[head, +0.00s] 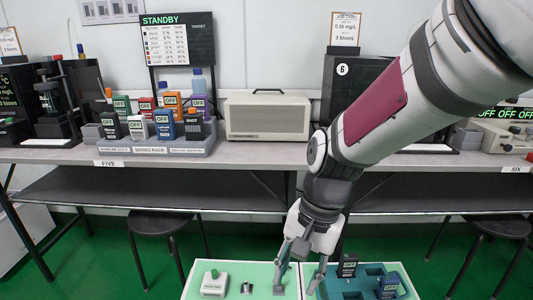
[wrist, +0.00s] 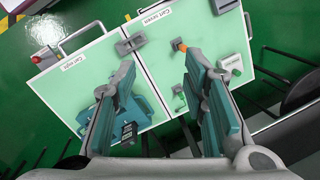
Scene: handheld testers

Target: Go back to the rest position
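My gripper (head: 297,284) points down over the gap between two carts in the head view. Its two fingers stand well apart in the wrist view (wrist: 160,66), with nothing held between them. The left cart top (head: 258,275) is light green and holds a pale tester box (head: 214,284) and small parts. To the right, a teal tray (head: 330,287) holds dark handheld testers (head: 388,285). My arm reaches down from the upper right. Whether the fingertips touch anything below cannot be told.
A bench (head: 60,156) runs along the wall, carrying a rack of coloured testers (head: 165,150), a beige box (head: 267,117) and dark stands. A board (head: 180,40) reads STANDBY. Black stools (head: 158,223) stand below. Green floor shows between the bench and carts.

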